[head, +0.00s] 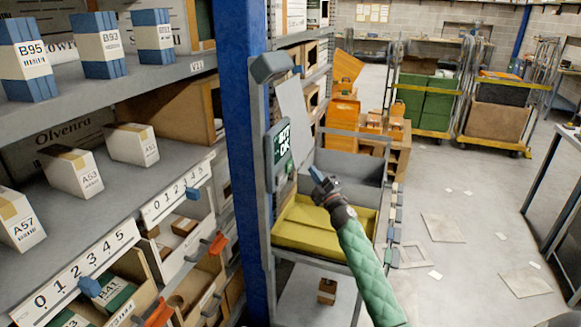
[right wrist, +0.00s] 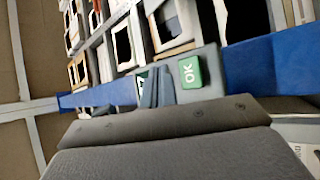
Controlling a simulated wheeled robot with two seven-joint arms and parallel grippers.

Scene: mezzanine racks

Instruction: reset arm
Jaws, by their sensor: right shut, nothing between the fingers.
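My right arm, in a green quilted sleeve, reaches up from the bottom of the head view. Its dark gripper (head: 317,174) is shut and empty. It hangs above a grey cart with a yellow tray (head: 326,225), just right of a dark panel with a green face and white lettering (head: 282,142). In the right wrist view the fingers (right wrist: 156,86) are together, beside a green sign reading OK (right wrist: 190,72). I cannot tell whether they touch it. My left gripper is not in view.
A blue rack post (head: 243,130) stands left of the cart. Shelves at left hold blue boxes (head: 101,46), white boxes (head: 71,172) and open bins (head: 176,240). Trolleys with green crates (head: 425,100) stand behind. The floor at right is mostly clear, with scattered flat sheets (head: 447,228).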

